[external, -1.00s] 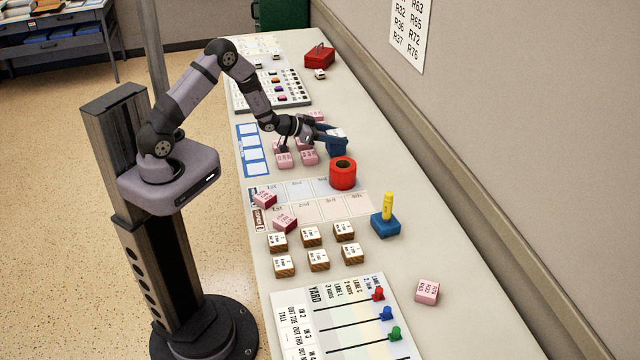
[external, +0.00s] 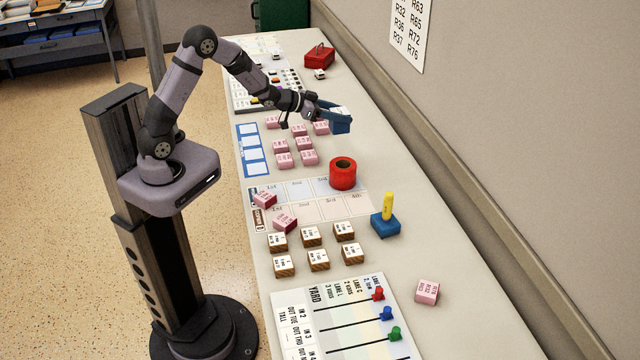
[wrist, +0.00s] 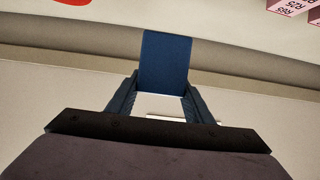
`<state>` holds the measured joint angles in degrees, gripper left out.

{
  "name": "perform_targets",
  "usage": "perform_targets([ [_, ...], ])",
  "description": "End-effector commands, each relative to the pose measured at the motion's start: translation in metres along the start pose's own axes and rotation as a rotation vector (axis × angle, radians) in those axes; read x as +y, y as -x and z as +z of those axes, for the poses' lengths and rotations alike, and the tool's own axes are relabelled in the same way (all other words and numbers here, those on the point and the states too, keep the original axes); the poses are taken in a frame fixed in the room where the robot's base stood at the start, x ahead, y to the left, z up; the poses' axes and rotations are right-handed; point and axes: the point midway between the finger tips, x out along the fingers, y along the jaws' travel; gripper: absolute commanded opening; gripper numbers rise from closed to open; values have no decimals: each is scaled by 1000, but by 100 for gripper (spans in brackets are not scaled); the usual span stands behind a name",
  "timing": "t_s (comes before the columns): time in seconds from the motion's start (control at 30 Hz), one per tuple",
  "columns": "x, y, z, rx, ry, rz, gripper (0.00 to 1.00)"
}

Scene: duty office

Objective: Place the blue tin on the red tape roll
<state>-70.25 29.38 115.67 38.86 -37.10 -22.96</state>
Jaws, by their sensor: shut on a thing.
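The blue tin (external: 341,124) is held in my gripper (external: 325,112), raised above the table on the far side of the pink blocks. In the wrist view the tin (wrist: 166,62) stands out between the two fingers of my gripper (wrist: 160,98), which are shut on it. The red tape roll (external: 343,174) lies flat on the table, with its dark centre hole facing up. It is nearer the camera than the tin, with a clear gap between them. Part of a red thing shows at the top edge of the wrist view, too cut off to be sure of.
Pink blocks (external: 282,145) stand left of the tape roll, and several wooden blocks (external: 311,235) stand nearer the camera. A blue block with a yellow peg (external: 387,206) stands to the right. A red box (external: 319,56) is at the far end. The wall runs along the right side.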

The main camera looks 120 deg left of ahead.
Motion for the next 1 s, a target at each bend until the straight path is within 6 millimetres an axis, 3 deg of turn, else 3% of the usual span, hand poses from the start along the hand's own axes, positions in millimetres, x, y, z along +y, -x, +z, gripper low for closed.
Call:
perform_targets([
  [0.03, 8, 2, -16, 10, -9, 13, 21],
  [0.2, 45, 13, -60, 11, -42, 84, 21],
  [0.4, 90, 30, -80, 6, -95, 220, 21],
  [0.53, 121, 44, -70, 0, -137, 333, 21],
  [0.7, 144, 52, -49, 1, -166, 403, 21],
  [1.0, 144, 49, -43, 1, -157, 382, 21],
])
